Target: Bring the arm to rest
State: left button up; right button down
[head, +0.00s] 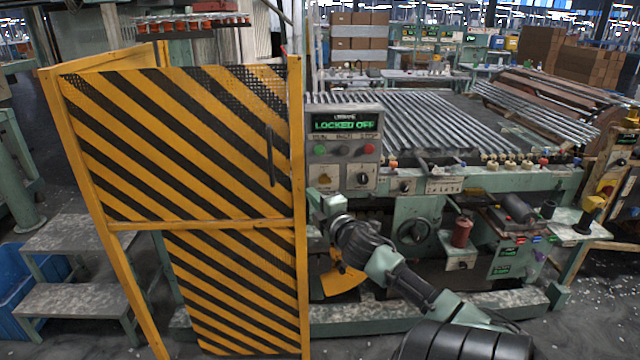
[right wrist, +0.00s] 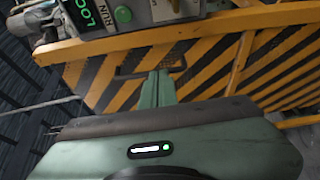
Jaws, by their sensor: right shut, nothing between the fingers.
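My right arm reaches in from the lower right of the head view. Its gripper (head: 322,206) is beside the right edge of the yellow-and-black striped guard door (head: 180,150), just below the control box (head: 345,150). In the right wrist view the fingers (right wrist: 158,88) are shut together with nothing between them. They point toward the striped door (right wrist: 205,65) and overlap its dark handle (right wrist: 178,69) in the picture. I cannot tell whether they touch it. My left gripper is not in view.
The control box display (head: 343,122) reads LOCKED OFF in green. Grey steps (head: 75,300) and a blue bin (head: 14,285) are at left.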

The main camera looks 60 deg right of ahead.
jog(key=shift+s+f, duration=0.15)
jog(key=shift+s, duration=0.8)
jog(key=s+f+m+g+y, duration=0.1)
jog(key=s+f+m+g, duration=0.1)
jog(key=f, duration=0.9)
jog(key=s+f+m+g, duration=0.2)
jog(key=f, duration=0.9)
jog(key=s+a+f+m+g+y, duration=0.1)
jog(key=s+a+f, duration=0.2)
jog(key=f, duration=0.5)
jog(key=s+a+f+m+g+y, duration=0.1)
jog(key=s+a+f+g, duration=0.1)
jog(key=s+a+f, duration=0.35)
jog(key=s+a+f+m+g+y, duration=0.1)
jog(key=a+f, duration=0.1)
jog(key=f, duration=0.7)
jog(key=s+a+f+m+g+y, duration=0.1)
jog(key=s+a+f+g, duration=0.1)
jog(key=s+a+f, duration=0.5)
jog(key=s+a+f+g+y, duration=0.2)
jog(key=s+a+f, duration=0.5)
jog(key=s+a, duration=0.3)
jog(key=s+a+f+m+g+y, duration=0.1)
jog(key=s+a+f, duration=0.6)
jog(key=a, duration=0.7)
jog(key=shift+s+f+m+g+y, duration=0.25)
jog(key=shift+s+g+y, duration=0.25)
jog(key=shift+s+g, duration=0.3)
